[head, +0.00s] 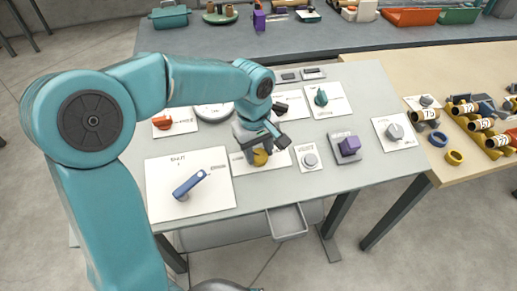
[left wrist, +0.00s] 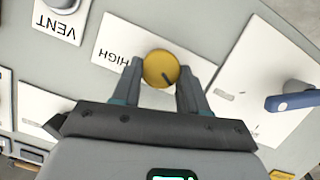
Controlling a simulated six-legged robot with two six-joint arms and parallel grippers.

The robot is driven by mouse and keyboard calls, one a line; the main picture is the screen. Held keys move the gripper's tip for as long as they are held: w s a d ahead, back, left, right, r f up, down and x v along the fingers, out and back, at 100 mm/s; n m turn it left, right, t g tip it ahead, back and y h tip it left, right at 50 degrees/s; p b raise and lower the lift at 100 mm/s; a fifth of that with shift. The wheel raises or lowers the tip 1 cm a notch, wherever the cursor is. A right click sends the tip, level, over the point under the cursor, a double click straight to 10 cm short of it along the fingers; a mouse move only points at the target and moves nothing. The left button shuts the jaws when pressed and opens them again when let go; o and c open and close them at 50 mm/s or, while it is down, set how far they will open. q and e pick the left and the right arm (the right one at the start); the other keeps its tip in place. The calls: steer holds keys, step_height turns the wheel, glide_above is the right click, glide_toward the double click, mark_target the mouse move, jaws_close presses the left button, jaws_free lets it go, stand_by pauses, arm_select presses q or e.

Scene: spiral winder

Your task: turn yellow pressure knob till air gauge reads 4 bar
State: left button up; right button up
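The yellow pressure knob (head: 260,157) sits on a white plate on the grey panel, partly hidden by my left gripper (head: 262,143) in the head view. In the left wrist view the round yellow knob (left wrist: 160,69) lies between the two fingertips of my left gripper (left wrist: 161,76), with a finger against each side. A dark pointer line on the knob points to the lower right, and "HIGH" is printed beside it. A round white dial (head: 214,112), perhaps the air gauge, is partly hidden behind my left arm; its reading cannot be made out. My right gripper is out of view.
A blue lever (head: 190,184) is on the plate left of the knob. A grey vent knob (head: 310,160) and a purple knob (head: 348,146) are to the right. An open drawer (head: 287,222) hangs below.

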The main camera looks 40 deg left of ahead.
arm_select(q)
steer(key=shift+r+m, duration=0.1)
steer(key=shift+m, duration=0.2)
steer(key=m+p, duration=0.1)
steer(key=m, duration=0.1)
steer(key=shift+w+d+m+g+y+p, duration=0.15)
steer(key=shift+m+g+y+p, duration=0.15)
steer(key=shift+m+g+p, duration=0.1)
steer(key=m+y+p, duration=0.1)
steer(key=m, duration=0.3)
steer(key=shift+w+d+g, duration=0.1)
steer(key=shift+d+g, duration=0.05)
steer(key=shift+g, duration=0.25)
steer(key=m+y, duration=0.1)
steer(key=m, duration=0.3)
steer(key=shift+d+m+p, duration=0.15)
steer(key=shift+m+p, duration=0.15)
steer(key=shift+d+m+y, duration=0.15)
steer(key=shift+m+y, duration=0.65)
steer(key=shift+m, duration=1.2)
steer(key=o, duration=1.1)
steer(key=shift+c, duration=0.2)
